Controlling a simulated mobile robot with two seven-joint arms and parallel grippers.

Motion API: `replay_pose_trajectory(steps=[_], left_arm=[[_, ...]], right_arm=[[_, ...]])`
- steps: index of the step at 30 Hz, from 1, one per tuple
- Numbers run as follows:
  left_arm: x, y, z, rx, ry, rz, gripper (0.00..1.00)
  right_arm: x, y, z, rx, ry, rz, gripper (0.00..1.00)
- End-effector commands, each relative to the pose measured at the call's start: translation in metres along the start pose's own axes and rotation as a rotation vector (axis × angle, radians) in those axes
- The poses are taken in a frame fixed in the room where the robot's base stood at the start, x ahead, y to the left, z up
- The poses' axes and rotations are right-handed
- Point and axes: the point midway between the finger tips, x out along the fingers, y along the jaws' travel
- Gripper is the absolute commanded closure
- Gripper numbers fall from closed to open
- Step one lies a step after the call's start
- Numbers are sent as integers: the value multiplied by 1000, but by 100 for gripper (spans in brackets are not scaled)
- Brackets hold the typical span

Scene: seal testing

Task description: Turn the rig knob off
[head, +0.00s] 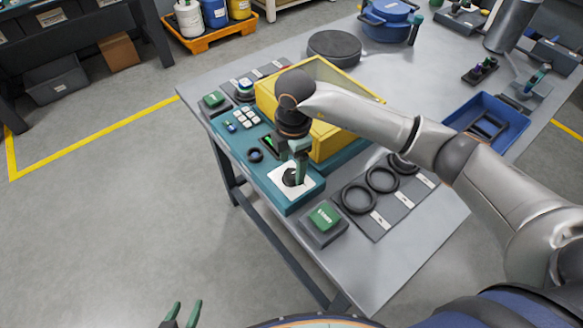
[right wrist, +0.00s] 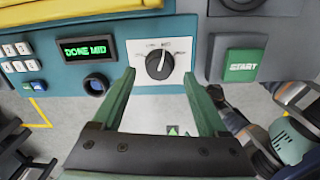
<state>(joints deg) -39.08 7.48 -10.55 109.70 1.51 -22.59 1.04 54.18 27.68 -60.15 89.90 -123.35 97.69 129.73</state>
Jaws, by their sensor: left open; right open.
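The rig knob (right wrist: 160,65) is a black round dial on a white plate (right wrist: 178,46) with small labels, on the front of the teal rig. Its white pointer mark points up and slightly right in the right wrist view. In the head view the knob (head: 289,177) is partly hidden by my right gripper (head: 298,168). My right gripper (right wrist: 159,76) is open, its green fingers on either side of the knob's lower part; I cannot tell whether they touch it. My left gripper (head: 183,311) is open and empty, low over the floor.
A green start button (right wrist: 242,66) sits on a grey box beside the rig. Black rings (head: 382,180) lie on a grey mat to the right. A yellow guard (head: 318,68) stands behind the knob, and a blue tray (head: 490,112) is at the far right.

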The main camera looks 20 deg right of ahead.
Motion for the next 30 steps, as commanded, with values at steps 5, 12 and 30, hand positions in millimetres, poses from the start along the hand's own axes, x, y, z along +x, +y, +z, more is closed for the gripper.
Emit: replay_pose_trajectory(steps=[5,12,30], left_arm=[[0,0,-1,0,0,0,50],[0,0,-1,0,1,0,50],[0,0,-2,1,3,0,50]], right_arm=[[20,0,0,-1,0,0,24],[27,0,0,-1,0,1,24],[26,0,0,-1,0,1,76]])
